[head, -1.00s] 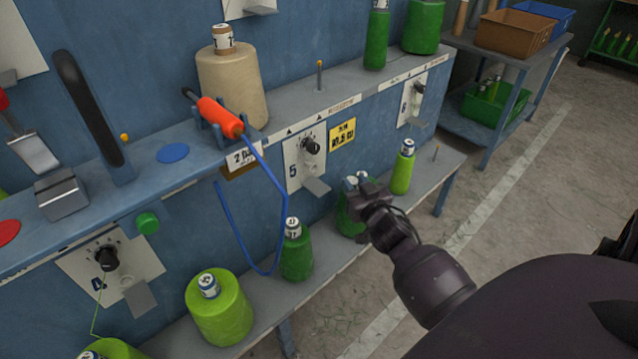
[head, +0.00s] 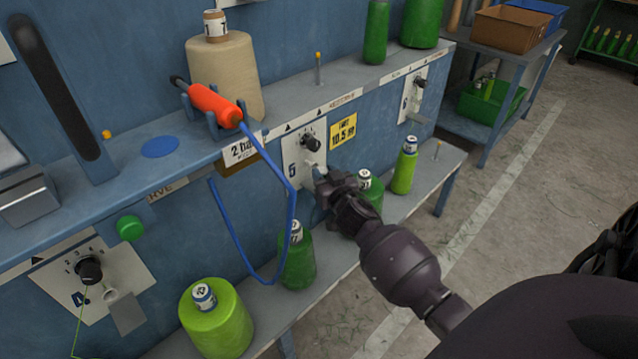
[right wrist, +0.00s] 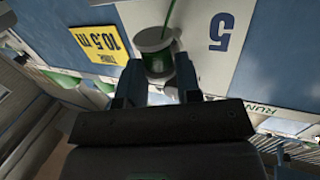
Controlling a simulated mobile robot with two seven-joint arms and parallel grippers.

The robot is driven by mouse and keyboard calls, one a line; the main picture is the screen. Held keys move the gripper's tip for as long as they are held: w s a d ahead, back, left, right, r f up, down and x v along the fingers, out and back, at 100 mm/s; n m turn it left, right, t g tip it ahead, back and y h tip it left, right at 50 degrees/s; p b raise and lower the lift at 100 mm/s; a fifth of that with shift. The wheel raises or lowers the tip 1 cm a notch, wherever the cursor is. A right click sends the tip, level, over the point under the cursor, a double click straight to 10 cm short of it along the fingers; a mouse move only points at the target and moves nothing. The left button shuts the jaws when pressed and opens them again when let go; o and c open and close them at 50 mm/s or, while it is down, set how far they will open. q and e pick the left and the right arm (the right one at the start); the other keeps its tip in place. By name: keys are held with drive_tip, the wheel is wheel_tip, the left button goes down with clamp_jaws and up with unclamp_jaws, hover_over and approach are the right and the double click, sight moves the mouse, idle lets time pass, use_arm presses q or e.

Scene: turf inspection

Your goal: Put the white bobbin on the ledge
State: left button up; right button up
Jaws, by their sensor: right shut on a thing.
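My right gripper (head: 325,190) is in front of the white control panel (head: 303,158) numbered 5, below its black knob (head: 311,142). A long grey ledge (head: 290,98) runs along the blue machine above the panel. A lower grey shelf (head: 412,200) runs below. My left gripper is out of view.
Green bobbins (head: 299,262) stand on the lower shelf, one (head: 368,192) right behind my right wrist. The ledge carries a beige cone (head: 232,70), an orange-handled tool (head: 214,103) with a blue cord, and a bare peg (head: 318,70). Floor at right is clear.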

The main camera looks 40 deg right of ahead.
drive_tip(key=f, duration=0.1)
drive_tip(key=f+b, duration=0.1)
drive_tip(key=f, duration=0.1)
drive_tip(key=shift+w+f, duration=0.1)
drive_tip(key=shift+w, duration=0.3)
drive_tip(key=shift+r, duration=0.25)
drive_tip(key=shift+f, duration=0.3)
drive_tip(key=o, duration=0.9)
drive_tip(key=shift+r, duration=0.1)
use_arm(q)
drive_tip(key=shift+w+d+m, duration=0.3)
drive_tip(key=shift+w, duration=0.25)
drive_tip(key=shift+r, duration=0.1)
use_arm(e)
drive_tip(key=shift+r, duration=0.1)
